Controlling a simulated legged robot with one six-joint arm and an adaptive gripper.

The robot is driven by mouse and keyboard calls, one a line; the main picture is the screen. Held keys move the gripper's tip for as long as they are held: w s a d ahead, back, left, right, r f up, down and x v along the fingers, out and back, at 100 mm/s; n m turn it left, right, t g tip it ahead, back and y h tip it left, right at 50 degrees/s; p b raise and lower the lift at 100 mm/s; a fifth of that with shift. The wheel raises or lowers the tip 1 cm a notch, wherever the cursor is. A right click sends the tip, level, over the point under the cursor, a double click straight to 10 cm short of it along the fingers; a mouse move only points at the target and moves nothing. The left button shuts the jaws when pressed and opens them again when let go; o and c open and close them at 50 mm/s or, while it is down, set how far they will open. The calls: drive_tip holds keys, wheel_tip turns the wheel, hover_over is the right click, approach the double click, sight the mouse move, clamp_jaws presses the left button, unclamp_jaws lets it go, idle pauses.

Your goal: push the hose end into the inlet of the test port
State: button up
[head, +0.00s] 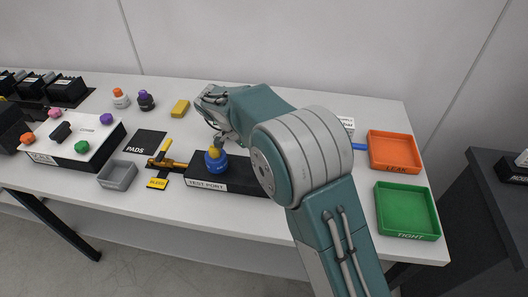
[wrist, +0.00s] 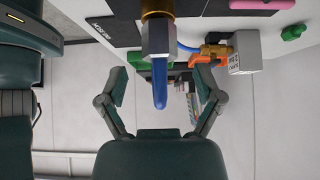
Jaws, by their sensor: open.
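The test port (head: 240,178) is a long black labelled block at the table's front middle. A round blue part with a yellow top (head: 215,160) stands at its left end. My gripper (head: 218,141) is just above that part, with its fingers small and partly hidden there. In the wrist view my gripper (wrist: 160,82) is open. A brass fitting with a hex nut (wrist: 158,40) and a blue tapered end (wrist: 160,85) lies between the spread fingers, with gaps on both sides. I cannot tell whether this is the hose end, or whether it is seated in the inlet.
A thin blue hose (wrist: 187,47) runs to a brass fitting on a grey box (wrist: 246,52). An orange LEAK tray (head: 394,136) and a green TIGHT tray (head: 407,225) are at the right. A grey bin (head: 117,176) and yellow-handled valve (head: 166,160) are left of the port.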

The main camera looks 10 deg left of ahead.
drive_tip(key=shift+v, duration=2.5)
drive_tip(key=shift+v, duration=3.75)
drive_tip(key=s+d+r+n+y, duration=0.2)
drive_tip(key=d+r+n, duration=0.1)
drive_tip(key=d, duration=0.4)
drive_tip(key=s+d+r+n+t+y, duration=0.1)
drive_tip(key=d+r+n, duration=0.2)
drive_tip(key=d, duration=0.3)
drive_tip(key=s+d+r+n+y, duration=0.2)
drive_tip(key=d+r+n, duration=0.1)
drive_tip(key=d, duration=0.4)
drive_tip(key=s+d+f+n+t+y, duration=0.1)
drive_tip(key=s+d+f+n+t, duration=0.1)
drive_tip(key=s+d, duration=0.4)
drive_tip(key=s+d+f+n+t+y, duration=0.2)
drive_tip(key=s+d+n, duration=0.5)
drive_tip(key=s, duration=0.5)
drive_tip(key=shift+s+f+t, duration=0.3)
drive_tip(key=shift+f, duration=0.6)
